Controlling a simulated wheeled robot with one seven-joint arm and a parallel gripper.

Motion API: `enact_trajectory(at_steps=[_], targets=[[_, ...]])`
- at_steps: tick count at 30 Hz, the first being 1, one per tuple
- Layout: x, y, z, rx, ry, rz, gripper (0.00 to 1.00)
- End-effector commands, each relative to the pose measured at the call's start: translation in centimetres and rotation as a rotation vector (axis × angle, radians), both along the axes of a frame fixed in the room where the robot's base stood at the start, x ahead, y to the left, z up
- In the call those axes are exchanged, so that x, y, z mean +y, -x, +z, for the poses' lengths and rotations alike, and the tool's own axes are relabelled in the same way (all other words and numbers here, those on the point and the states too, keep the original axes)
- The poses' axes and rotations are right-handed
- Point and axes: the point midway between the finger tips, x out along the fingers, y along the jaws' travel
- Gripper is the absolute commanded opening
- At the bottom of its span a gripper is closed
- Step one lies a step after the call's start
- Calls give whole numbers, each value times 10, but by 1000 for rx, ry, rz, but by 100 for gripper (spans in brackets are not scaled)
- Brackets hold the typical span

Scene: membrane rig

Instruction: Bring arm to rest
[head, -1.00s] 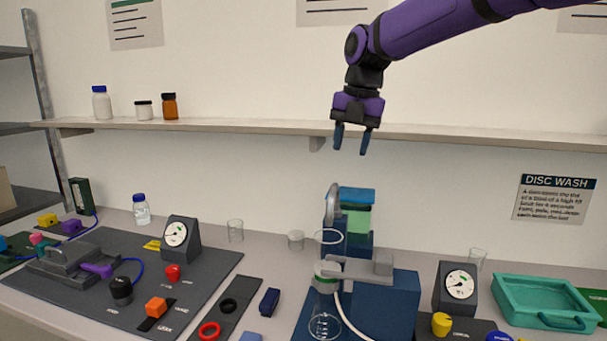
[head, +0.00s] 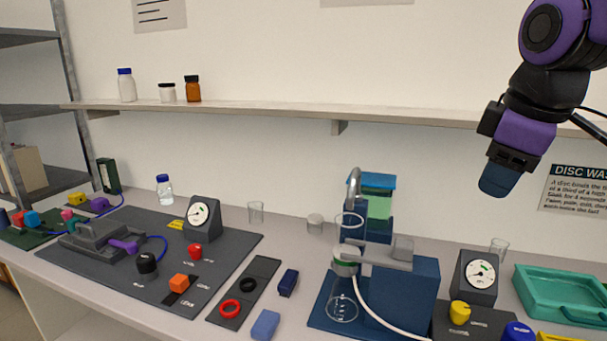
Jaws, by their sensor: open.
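My gripper (head: 496,181) hangs in the air at the upper right of the head view, in front of the wall and above the bench. It is purple and black with dark blue fingers, seen side-on so that the near finger covers the other. It is open, and I see nothing held in it. My purple arm comes down to it from the top right corner. The gripper is well apart from the blue filter stand (head: 400,285) below and to its left.
A shelf (head: 270,113) with several bottles runs along the wall behind. The bench holds a dark mat (head: 110,275) with a grey clamp rig, two gauges (head: 202,218), a glass beaker (head: 255,212) and a teal tray (head: 520,300). The air above the bench's left and middle is free.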

Motion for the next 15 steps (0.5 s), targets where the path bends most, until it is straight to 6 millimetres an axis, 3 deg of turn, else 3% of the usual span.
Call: enact_trajectory(at_steps=[9, 15], targets=[[-30, 65, -34, -80, -216, -533, 44], [-39, 87, -51, -106, -319, -741, 44]])
